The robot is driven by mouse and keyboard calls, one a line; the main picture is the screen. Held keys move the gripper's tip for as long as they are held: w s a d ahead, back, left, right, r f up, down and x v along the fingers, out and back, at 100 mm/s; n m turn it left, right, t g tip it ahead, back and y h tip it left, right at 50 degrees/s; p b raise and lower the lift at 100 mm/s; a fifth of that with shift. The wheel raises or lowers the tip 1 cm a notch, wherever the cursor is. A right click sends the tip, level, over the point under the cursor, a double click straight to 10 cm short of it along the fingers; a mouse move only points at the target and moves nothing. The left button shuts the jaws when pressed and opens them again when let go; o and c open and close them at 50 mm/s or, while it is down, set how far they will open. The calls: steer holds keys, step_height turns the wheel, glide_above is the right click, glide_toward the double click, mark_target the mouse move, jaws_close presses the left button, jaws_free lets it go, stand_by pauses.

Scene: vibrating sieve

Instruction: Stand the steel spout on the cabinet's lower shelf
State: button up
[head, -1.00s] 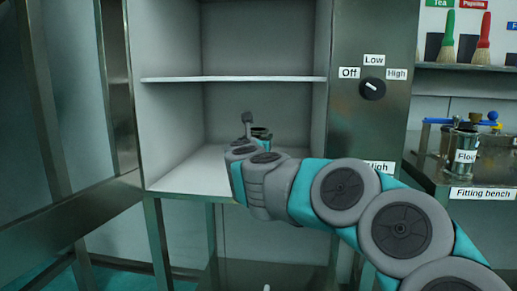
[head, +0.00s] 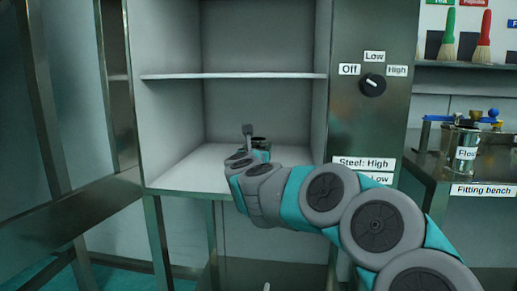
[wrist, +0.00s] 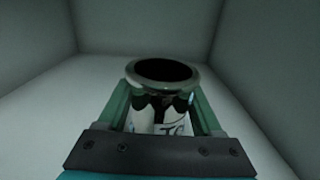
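The steel spout (wrist: 160,100) stands upright between the fingers of my gripper (wrist: 162,108) in the wrist view. It has a wide round rim with a dark opening, and part of a white label shows low on it. The fingers close on it from both sides. In the head view only the spout's dark rim (head: 259,141) shows past my wrist, inside the cabinet over the lower shelf (head: 185,180). My arm hides the rest of it, and I cannot tell whether its base touches the shelf.
The upper shelf (head: 235,76) spans the cabinet above my gripper. The cabinet's side walls stand left and right, with free shelf floor to the left. A panel with a knob (head: 372,85) is at the right, beside the fitting bench (head: 480,178).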

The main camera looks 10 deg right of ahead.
steer(key=o, duration=0.5)
steer(key=shift+r+p, duration=0.15)
steer(key=shift+p, duration=0.15)
steer(key=b+v, duration=0.1)
steer(key=v, duration=1.1)
